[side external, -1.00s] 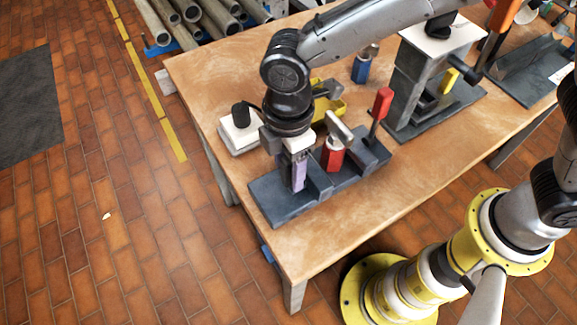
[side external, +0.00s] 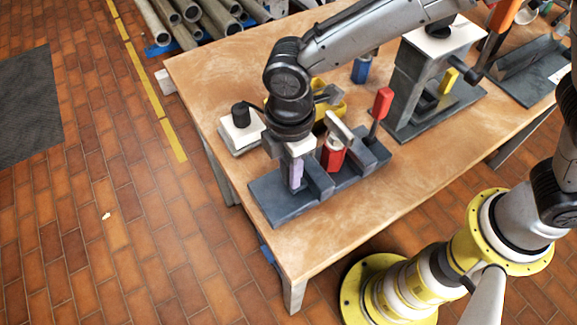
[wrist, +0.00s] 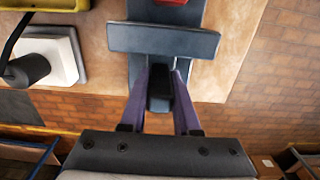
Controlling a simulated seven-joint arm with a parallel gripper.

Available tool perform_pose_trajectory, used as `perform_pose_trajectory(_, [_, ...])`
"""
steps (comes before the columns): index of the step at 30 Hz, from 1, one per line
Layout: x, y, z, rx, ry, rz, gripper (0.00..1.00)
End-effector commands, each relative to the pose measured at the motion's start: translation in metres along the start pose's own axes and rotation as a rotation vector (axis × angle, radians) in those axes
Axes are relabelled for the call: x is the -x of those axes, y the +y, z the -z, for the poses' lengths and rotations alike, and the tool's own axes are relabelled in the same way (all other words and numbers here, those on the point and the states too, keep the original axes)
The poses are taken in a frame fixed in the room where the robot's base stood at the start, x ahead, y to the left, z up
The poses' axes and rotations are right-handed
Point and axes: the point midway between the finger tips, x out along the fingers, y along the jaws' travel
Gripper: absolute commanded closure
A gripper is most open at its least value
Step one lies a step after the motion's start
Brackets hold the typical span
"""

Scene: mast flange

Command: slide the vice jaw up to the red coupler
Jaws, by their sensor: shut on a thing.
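The vice is a dark grey base (side external: 268,208) on the table, with an upright jaw (side external: 319,180) across it. The red coupler (side external: 333,158), with a pale metal top, stands just to the right of the jaw. In the wrist view the jaw is a wide grey plate (wrist: 163,41) with a dark block (wrist: 160,90) behind it. My gripper (side external: 296,184) points down at the left of the jaw. Its purple fingers are shut on that block, one on each side. The coupler shows only as a red sliver (wrist: 188,2) at the top edge there.
A red-handled lever (side external: 381,104) rises at the vice's right end. A white block with a black knob (side external: 240,116) and a yellow part (side external: 330,108) lie behind. A grey stand (side external: 405,85) is farther right. Bare table lies in front of the vice.

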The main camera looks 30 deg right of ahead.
Motion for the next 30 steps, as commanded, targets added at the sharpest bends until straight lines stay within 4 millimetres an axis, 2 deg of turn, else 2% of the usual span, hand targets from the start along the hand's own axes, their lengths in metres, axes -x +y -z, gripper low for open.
perform_pose_trajectory(7, [0.002,0.001,-0.032,-0.003,0.001,-0.001,1.00])
perform_pose_trajectory(15, [0.001,0.000,-0.035,0.000,-0.003,0.001,1.00])
perform_pose_trajectory(16, [0.001,0.000,-0.035,0.000,-0.004,0.001,0.68])
perform_pose_trajectory(21, [0.000,0.000,-0.035,0.000,-0.002,0.000,0.40])
perform_pose_trajectory(30, [0.002,0.000,-0.034,0.000,0.000,0.000,0.40])
